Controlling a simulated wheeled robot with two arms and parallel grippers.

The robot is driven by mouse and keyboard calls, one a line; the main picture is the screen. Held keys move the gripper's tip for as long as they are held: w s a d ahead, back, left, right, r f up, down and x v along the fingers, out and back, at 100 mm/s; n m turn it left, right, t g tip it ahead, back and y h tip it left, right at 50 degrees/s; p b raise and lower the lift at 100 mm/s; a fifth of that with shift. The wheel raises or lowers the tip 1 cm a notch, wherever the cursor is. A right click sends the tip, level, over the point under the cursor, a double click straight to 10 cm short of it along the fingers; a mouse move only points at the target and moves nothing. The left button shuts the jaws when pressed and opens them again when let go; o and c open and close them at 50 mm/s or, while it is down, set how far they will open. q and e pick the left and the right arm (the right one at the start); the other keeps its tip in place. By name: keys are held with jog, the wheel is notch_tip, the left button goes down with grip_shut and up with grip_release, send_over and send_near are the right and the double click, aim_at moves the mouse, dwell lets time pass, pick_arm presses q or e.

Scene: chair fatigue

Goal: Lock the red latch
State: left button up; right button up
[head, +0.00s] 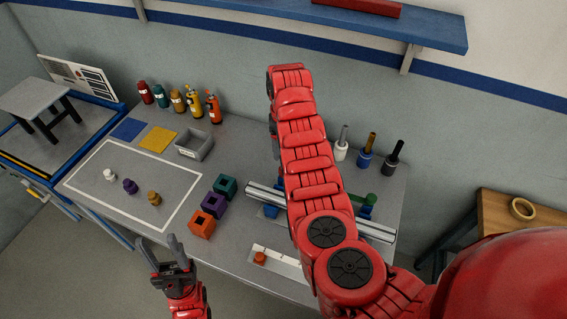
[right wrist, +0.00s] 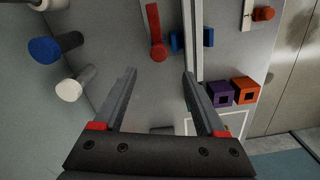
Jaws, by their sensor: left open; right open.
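A long red handle with a round end (right wrist: 155,32), apparently the red latch, shows at the top middle of the right wrist view. In the head view my right arm hides that area. My right gripper (right wrist: 158,76) is open and empty, with the red handle beyond the gap between its fingertips, not touching them. I cannot tell whether the latch is locked. My left gripper (head: 158,241) is open and empty, in front of the table's front edge. A smaller orange-red knob (head: 260,257) sits on a pale strip; it also shows in the right wrist view (right wrist: 263,13).
A metal rail (head: 376,229) crosses the grey table (head: 235,245), with blue pieces beside it. Orange (head: 202,223), purple (head: 214,204) and green (head: 225,186) blocks stand left of it. White, blue and black handled tools (head: 365,158) stand behind. Several bottles (head: 178,101) line the back left.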

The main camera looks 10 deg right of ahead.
notch_tip(320, 180, down, 5)
jog(key=shift+r+p, duration=0.1)
jog(key=shift+p, duration=0.55)
notch_tip(320, 180, down, 6)
jog(key=shift+r+b, duration=0.15)
jog(key=shift+b, duration=0.85)
jog(key=shift+w+f, duration=0.15)
jog(key=shift+f, duration=0.25)
jog(key=shift+r, duration=0.1)
grip_shut()
